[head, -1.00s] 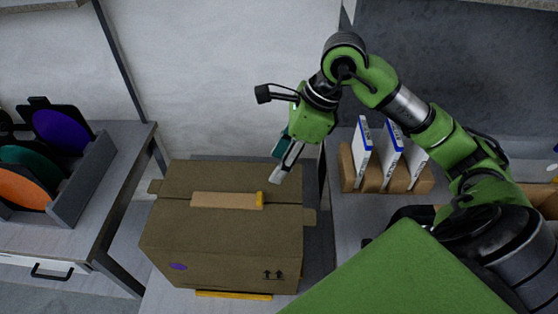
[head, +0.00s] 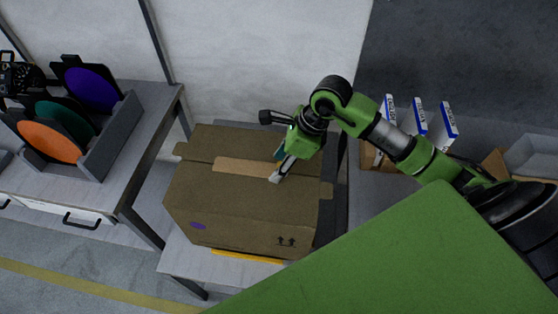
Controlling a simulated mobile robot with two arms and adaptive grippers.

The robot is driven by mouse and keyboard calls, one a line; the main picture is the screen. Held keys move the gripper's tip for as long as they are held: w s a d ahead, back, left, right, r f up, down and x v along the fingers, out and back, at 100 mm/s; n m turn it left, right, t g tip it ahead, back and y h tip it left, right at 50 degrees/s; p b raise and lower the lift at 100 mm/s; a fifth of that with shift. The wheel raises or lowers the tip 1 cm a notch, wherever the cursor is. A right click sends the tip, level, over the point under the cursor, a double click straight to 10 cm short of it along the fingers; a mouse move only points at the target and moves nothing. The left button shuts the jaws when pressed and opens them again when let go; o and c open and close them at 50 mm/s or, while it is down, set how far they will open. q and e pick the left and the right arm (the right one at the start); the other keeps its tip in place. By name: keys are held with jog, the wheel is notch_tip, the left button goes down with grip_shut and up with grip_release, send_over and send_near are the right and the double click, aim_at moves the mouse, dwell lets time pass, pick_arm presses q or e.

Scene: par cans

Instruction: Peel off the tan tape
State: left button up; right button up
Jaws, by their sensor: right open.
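The tan tape (head: 240,167) lies as a strip across the top seam of the closed cardboard box (head: 225,212). Its left part shows flat on the box. My right gripper (head: 275,178) is open, its fingers pointing down at the right end of the tape. The fingers hide that end, and I cannot tell whether they touch it. The yellow tab seen there earlier is hidden now. My left gripper is not in view.
The box stands on a low table (head: 178,262) with a yellow strip (head: 245,257) by its front. At left, a rack (head: 112,140) holds coloured discs on a bench. At right, several white-blue boxes (head: 418,122) stand near my right arm.

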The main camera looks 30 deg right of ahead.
jog(key=shift+f, duration=0.25)
jog(key=c, duration=1.2)
jog(key=shift+o, duration=0.8)
